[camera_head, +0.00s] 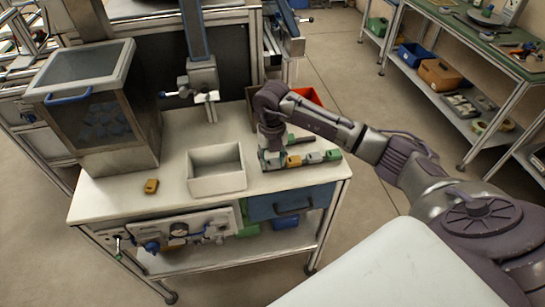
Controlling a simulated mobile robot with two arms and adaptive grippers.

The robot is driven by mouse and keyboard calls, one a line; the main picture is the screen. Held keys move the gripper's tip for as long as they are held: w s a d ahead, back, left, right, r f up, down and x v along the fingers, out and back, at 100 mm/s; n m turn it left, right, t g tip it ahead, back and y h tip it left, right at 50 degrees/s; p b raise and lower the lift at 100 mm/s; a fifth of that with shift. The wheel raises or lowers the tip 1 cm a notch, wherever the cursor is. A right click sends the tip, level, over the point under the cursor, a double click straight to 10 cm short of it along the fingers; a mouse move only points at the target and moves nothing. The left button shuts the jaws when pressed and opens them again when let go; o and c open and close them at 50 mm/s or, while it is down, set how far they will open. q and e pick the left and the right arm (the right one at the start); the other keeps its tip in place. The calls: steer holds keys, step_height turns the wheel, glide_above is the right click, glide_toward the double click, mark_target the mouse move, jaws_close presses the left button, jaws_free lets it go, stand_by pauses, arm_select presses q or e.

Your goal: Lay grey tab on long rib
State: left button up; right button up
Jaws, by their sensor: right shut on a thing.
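My right gripper (271,150) points down at the right part of the white worktable (180,212). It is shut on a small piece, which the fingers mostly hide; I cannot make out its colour. Beside and under it is a low row of small parts: a yellow tab (293,161), a grey tab (313,158) and a green tab (333,155). A dark bar (300,138) lies behind them. I cannot tell the long rib apart from the other parts here. My left gripper is not in view.
An open white tray (217,184) stands left of the row, with a loose yellow piece (151,186) further left. A clear-sided bin (104,120) fills the back left. A red bin (308,96) is behind my right arm.

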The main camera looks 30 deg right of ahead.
mark_target(272, 162)
steer(key=shift+f, duration=0.15)
steer(key=o, duration=0.8)
steer(key=shift+r, duration=0.3)
step_height(272, 162, up, 12)
steer(key=b, duration=0.3)
steer(key=shift+f+b, duration=0.1)
steer(key=shift+b, duration=0.3)
